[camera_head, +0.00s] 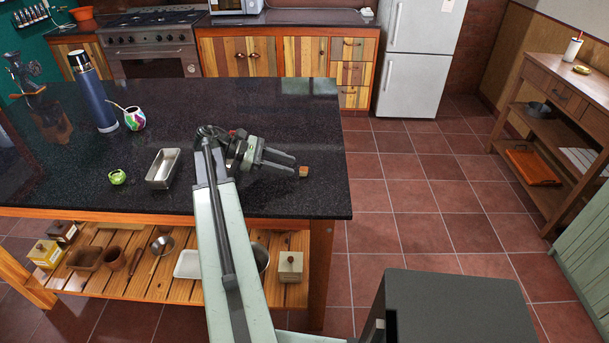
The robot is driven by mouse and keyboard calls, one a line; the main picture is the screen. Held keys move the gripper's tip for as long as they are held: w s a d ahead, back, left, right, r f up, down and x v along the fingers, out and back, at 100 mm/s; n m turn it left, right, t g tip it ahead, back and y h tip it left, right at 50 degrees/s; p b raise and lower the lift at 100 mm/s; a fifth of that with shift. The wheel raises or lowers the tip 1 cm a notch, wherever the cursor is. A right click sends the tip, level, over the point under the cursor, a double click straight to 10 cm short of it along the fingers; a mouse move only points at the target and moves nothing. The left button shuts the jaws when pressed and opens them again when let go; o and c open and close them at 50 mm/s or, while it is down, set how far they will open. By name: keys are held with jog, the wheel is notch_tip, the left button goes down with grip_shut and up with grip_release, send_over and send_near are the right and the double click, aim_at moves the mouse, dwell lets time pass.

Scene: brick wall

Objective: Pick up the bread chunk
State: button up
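A small brown bread chunk (303,172) lies on the dark stone countertop (320,195), near its right edge. My gripper (292,165) reaches over the counter from the left and points right. Its two fingers are spread apart with nothing seen between them. The bread chunk is just beyond the fingertips, closest to the nearer finger. I cannot tell whether the finger touches it, or how high the gripper is above the counter.
A metal loaf tin (163,168), a green object (117,177), a colourful cup (134,118) and a blue flask (93,93) stand left of my arm. Pots and boxes fill the slatted shelf (125,275) below. Tiled floor (425,200) is open to the right.

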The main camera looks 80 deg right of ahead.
aim_at(303, 169)
jog(key=b+x, duration=0.2)
jog(key=x, duration=0.3)
jog(key=shift+s+d, duration=0.15)
grip_shut()
